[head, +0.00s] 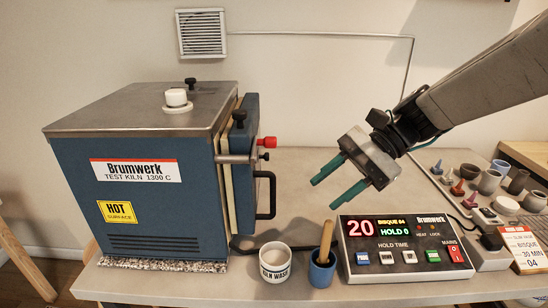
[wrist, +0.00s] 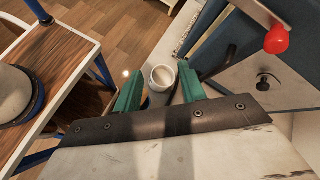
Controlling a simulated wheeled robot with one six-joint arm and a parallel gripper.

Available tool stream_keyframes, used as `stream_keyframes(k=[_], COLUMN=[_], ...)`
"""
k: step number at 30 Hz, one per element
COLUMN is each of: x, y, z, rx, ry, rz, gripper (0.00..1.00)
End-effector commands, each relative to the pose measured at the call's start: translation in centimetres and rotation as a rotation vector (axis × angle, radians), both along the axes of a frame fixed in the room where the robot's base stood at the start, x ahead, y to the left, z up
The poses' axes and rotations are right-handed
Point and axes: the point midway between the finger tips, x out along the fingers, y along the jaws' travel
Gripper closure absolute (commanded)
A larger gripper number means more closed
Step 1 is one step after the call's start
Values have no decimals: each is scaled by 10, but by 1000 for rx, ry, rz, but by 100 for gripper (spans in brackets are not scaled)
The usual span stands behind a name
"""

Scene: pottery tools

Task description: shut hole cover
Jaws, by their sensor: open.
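The blue kiln (head: 150,215) stands at left with its door (head: 244,165) on its right side, seen nearly edge-on. On its steel top are a white plug (head: 176,98) and a black knob (head: 190,82) on a small plate. Another black knob (head: 239,117) sits at the door's top edge. I cannot tell for sure which part is the hole cover. In the wrist view a small dark fitting (wrist: 265,82) shows on a pale grey plate by the blue door. My gripper (head: 322,195) is open and empty, right of the door and apart from it; its teal fingers show in the wrist view (wrist: 160,72).
A red-tipped latch (head: 268,142) and black handle (head: 266,195) project from the door. A white cup (head: 275,262), a blue pot with a wooden-handled tool (head: 322,270) and a controller (head: 403,243) stand along the front. Several small pots are at right.

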Motion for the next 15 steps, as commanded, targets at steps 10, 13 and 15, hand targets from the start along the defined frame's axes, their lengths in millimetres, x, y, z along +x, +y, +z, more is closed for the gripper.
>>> stream_keyframes(k=[10,13,15], x=[146,169,179], y=[29,29,28], z=[-32,-41,-45], rx=[424,491,522], ry=[457,523,554], rz=[-363,-420,-445], gripper=[59,59,59])
